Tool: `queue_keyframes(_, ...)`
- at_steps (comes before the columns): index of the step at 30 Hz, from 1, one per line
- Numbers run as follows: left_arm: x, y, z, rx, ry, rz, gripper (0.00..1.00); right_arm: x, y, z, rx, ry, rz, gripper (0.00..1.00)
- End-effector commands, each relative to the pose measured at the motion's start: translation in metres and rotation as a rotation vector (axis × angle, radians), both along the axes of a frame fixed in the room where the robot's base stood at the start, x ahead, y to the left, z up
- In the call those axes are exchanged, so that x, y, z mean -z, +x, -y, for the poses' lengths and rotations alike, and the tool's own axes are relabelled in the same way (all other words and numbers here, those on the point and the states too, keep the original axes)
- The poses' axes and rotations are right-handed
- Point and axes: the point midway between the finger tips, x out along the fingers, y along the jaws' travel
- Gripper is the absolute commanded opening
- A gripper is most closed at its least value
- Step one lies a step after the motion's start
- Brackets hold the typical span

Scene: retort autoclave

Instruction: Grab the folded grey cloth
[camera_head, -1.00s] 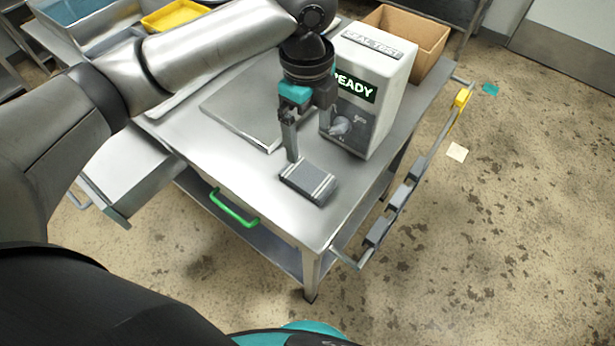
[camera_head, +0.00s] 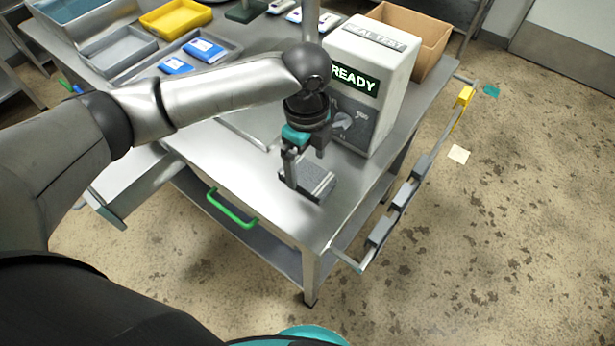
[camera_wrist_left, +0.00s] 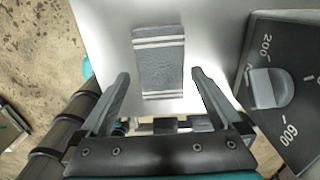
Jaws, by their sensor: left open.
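The folded grey cloth (camera_head: 316,182) lies flat near the front corner of the steel table. It has pale stripes at its ends, seen clearly in the left wrist view (camera_wrist_left: 159,62). My left gripper (camera_head: 302,180) is right at the cloth and covers part of it in the head view. In the left wrist view its two fingers (camera_wrist_left: 158,76) are apart, one on each side of the cloth's near end, with nothing held. Whether the fingertips touch the table cannot be told. My right gripper is not seen.
The white seal test box (camera_head: 370,75) with a dial stands just behind the cloth; the dial (camera_wrist_left: 272,88) is close to the fingers. A rail (camera_head: 410,190) with grey clips runs along the table's right side. A cardboard box (camera_head: 425,30) and trays (camera_head: 118,48) stand farther back.

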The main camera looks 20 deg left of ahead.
Motion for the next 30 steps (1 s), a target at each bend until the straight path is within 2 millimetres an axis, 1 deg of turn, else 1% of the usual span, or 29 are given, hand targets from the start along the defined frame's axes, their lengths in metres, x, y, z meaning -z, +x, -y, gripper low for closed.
queue_keyframes(1, 0.011, 0.000, 0.001, -0.001, 0.001, -0.003, 1.00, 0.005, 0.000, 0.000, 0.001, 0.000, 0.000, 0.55)
queue_keyframes(3, 0.023, 0.001, 0.001, -0.001, 0.001, -0.005, 1.00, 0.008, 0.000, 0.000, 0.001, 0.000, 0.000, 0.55)
queue_keyframes(6, 0.035, 0.001, 0.001, 0.000, 0.001, -0.002, 1.00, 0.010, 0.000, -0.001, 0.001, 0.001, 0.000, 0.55)
queue_keyframes(8, 0.037, 0.001, 0.001, 0.000, 0.000, -0.001, 1.00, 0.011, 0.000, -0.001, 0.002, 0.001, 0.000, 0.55)
queue_keyframes(14, 0.036, 0.001, 0.001, 0.001, 0.000, -0.001, 0.99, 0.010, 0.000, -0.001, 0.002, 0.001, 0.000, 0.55)
queue_keyframes(30, 0.036, 0.001, 0.001, 0.000, 0.000, -0.001, 0.38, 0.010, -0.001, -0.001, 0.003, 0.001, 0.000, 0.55)
